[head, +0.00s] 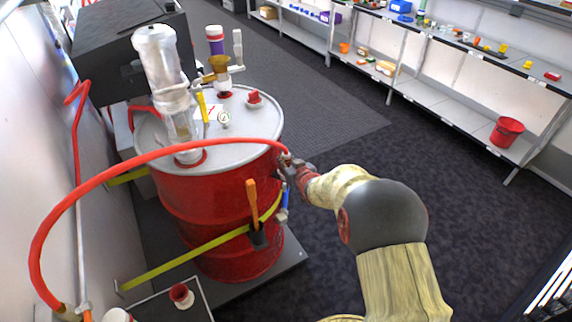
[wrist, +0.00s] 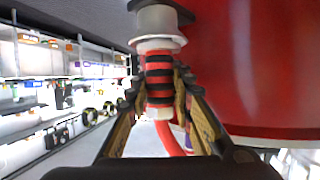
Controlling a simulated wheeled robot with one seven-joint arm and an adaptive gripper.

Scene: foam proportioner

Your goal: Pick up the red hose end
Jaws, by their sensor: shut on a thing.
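The red hose (head: 110,172) arcs from the lower left, over the front of the drum, to my gripper (head: 292,167) at the drum's right side. In the wrist view my gripper (wrist: 159,92) is shut on the red hose end (wrist: 159,66), which has black bands and a white collar. The fingers press on both sides of the banded part. The red hose runs on below it (wrist: 171,138). A grey-white fitting (wrist: 158,22) sits right above the hose end; I cannot tell whether they are joined.
The red drum (head: 205,215) stands close to my gripper, with a clear cylinder (head: 165,65) and other fittings on its lid. A yellow strap (head: 185,257) and an orange-handled tool (head: 252,205) are on its front. Shelves (head: 440,105) line the back right. The carpet (head: 335,125) between is clear.

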